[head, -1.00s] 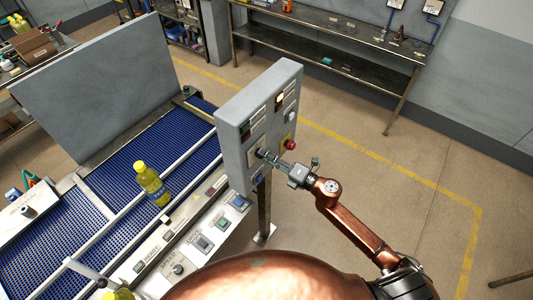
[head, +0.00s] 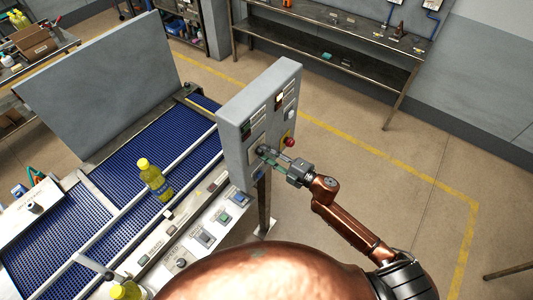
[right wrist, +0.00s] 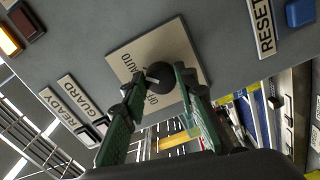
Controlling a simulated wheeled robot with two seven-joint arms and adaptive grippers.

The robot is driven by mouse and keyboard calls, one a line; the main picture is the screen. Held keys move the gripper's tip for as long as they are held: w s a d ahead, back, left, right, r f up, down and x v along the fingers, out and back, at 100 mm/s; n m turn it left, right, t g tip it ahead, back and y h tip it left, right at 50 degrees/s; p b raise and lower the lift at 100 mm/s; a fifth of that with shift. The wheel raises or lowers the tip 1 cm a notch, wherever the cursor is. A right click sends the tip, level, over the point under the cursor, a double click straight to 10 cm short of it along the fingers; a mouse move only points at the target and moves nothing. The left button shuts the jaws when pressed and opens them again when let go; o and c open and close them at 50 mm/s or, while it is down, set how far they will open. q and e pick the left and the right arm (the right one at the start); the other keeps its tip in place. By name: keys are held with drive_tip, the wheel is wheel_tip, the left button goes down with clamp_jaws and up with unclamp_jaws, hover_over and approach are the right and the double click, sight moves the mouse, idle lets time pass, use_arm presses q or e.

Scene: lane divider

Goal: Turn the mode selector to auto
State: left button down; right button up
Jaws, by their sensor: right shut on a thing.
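The mode selector is a dark round knob (right wrist: 168,88) on a pale square plate (right wrist: 128,48) marked AUTO and OFF, on the grey control box (head: 232,150). A pale mark on the knob's left side lies near both words; I cannot tell exactly which it points at. My right gripper (head: 266,155) reaches the front face of the box from the right. Its green fingers, seen in the right wrist view (right wrist: 158,88), are shut on the knob, one each side. The fingers cover part of the knob and plate. My left gripper is not in view.
A red mushroom button (head: 289,142) sits right of my fingers. A blue RESET button (right wrist: 300,12) and READY and GUARD labels are on the same face. Floor to the right is clear.

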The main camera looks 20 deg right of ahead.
idle(0.3)
drive_tip(key=o, duration=1.1)
drive_tip(key=shift+o, duration=0.2)
drive_tip(key=shift+d, duration=0.1)
drive_tip(key=v, duration=1.2)
